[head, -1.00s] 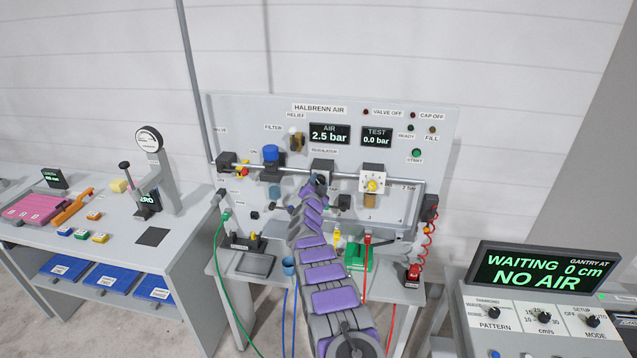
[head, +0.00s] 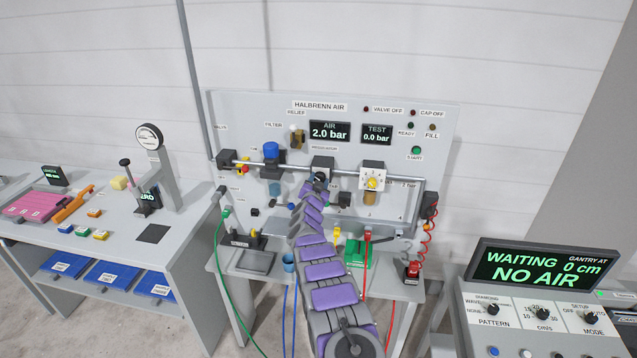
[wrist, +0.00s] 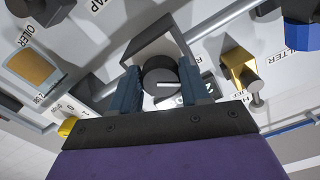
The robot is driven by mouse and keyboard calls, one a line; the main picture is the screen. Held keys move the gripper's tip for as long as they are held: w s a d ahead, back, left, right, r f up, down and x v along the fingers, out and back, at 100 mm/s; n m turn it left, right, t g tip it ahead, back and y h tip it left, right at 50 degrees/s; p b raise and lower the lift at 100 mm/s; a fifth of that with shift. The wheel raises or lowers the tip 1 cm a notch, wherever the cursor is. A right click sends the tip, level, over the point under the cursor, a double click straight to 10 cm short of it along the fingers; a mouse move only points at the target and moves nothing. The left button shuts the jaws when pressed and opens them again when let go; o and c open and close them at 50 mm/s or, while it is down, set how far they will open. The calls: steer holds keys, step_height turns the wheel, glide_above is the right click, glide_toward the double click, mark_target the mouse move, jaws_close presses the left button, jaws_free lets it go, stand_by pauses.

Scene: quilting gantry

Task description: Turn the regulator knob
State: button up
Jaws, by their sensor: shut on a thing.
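The regulator knob (wrist: 160,82) is a round black knob with a white line on it. In the wrist view it sits between the two blue-grey fingers of my gripper (wrist: 168,88), which is shut on it. In the head view my gripper (head: 319,181) is at the regulator block (head: 322,163) on the panel, and my arm hides most of the knob. The AIR display (head: 329,132) above it reads 2.0 bar.
The TEST display (head: 376,134) reads 0.0 bar. A blue-topped filter (head: 271,151) is left of the regulator, and a white dial unit with a yellow knob (head: 372,183) is right. The gantry screen (head: 533,271) reads WAITING 0 cm, NO AIR. A brass relief part (wrist: 238,68) is near my fingers.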

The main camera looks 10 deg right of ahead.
steer(key=shift+a+f, duration=0.15)
steer(key=shift+f, duration=0.3)
steer(key=o, duration=0.9)
steer(key=shift+w, duration=0.1)
steer(key=shift+o, duration=0.8)
steer(key=shift+r, duration=0.35)
steer(key=shift+s, duration=0.2)
steer(key=b+v, duration=0.2)
steer(key=v, duration=1.5)
steer(key=shift+a, duration=0.2)
